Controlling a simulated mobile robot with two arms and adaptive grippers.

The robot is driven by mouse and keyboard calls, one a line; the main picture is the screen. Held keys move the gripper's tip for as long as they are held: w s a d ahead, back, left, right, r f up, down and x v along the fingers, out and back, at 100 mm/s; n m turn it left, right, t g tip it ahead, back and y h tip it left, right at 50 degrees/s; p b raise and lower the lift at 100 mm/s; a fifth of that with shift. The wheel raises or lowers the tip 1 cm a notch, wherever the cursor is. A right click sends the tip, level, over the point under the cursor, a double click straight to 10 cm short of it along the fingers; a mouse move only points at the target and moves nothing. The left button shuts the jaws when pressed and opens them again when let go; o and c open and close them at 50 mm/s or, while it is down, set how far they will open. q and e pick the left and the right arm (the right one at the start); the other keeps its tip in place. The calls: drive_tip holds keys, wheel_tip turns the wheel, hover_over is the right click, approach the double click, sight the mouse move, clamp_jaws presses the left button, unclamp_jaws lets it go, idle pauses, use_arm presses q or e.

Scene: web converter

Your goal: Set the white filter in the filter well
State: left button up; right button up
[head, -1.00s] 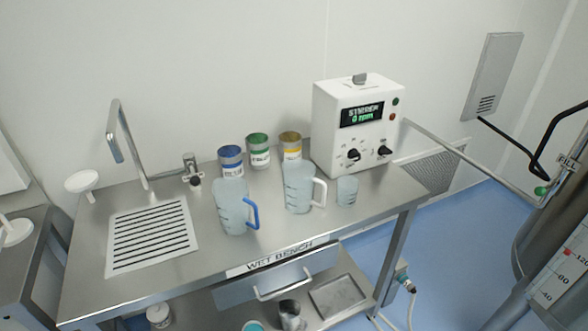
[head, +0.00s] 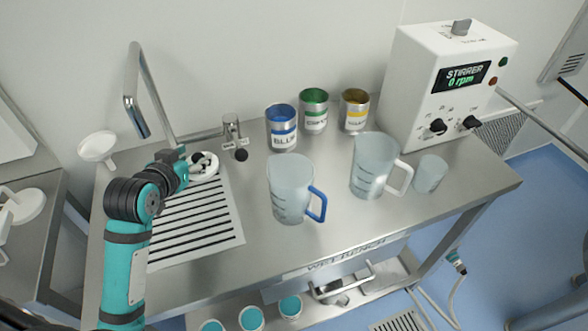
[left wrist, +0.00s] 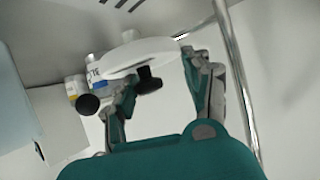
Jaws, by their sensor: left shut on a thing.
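My left gripper (head: 200,166) is over the back of the slotted drain panel on the wet bench, near the small tap. It is shut on a round white piece that looks like the white filter (head: 207,172); the gripper hides part of it. In the left wrist view the white filter (left wrist: 135,56) spans the fingertips of my left gripper (left wrist: 165,85) as a pale, tilted disc. A dark knob shows below its edge; I cannot tell what it belongs to. I cannot pick out a filter well for certain. My right gripper is not in view.
A small tap (head: 232,130) and tall spout (head: 148,95) stand close by. A white funnel (head: 97,146) is left. A blue-handled jug (head: 290,190), white-handled jug (head: 372,165), beaker (head: 430,174) and labelled cans (head: 313,112) stand right. The bench front is clear.

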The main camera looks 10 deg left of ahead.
use_arm(q)
drive_tip(key=d, duration=0.1)
drive_tip(key=w+d+f, duration=0.1)
drive_tip(key=d, duration=0.1)
drive_tip(key=shift+w+d+f, duration=0.1)
drive_tip(key=shift+w+f, duration=0.15)
drive_tip(key=shift+f, duration=0.1)
hover_over(257, 180)
drive_tip(key=s+a, duration=0.2)
drive_tip(key=a, duration=0.1)
drive_tip(key=f, duration=0.2)
drive_tip(key=f+p, duration=0.1)
drive_tip(key=shift+w+f, duration=0.25)
drive_tip(key=shift+w+d+f, duration=0.15)
drive_tip(key=shift+d+f, duration=0.1)
drive_tip(key=shift+d, duration=0.15)
drive_tip(key=shift+w+d+f, duration=0.3)
drive_tip(key=shift+d+f, duration=0.15)
drive_tip(key=shift+d, duration=0.05)
drive_tip(key=shift+w+d+f, duration=0.25)
drive_tip(key=shift+d+f, duration=0.2)
drive_tip(key=shift+d, duration=0.05)
drive_tip(key=shift+w+d+f, duration=0.1)
drive_tip(key=shift+d+f, duration=0.05)
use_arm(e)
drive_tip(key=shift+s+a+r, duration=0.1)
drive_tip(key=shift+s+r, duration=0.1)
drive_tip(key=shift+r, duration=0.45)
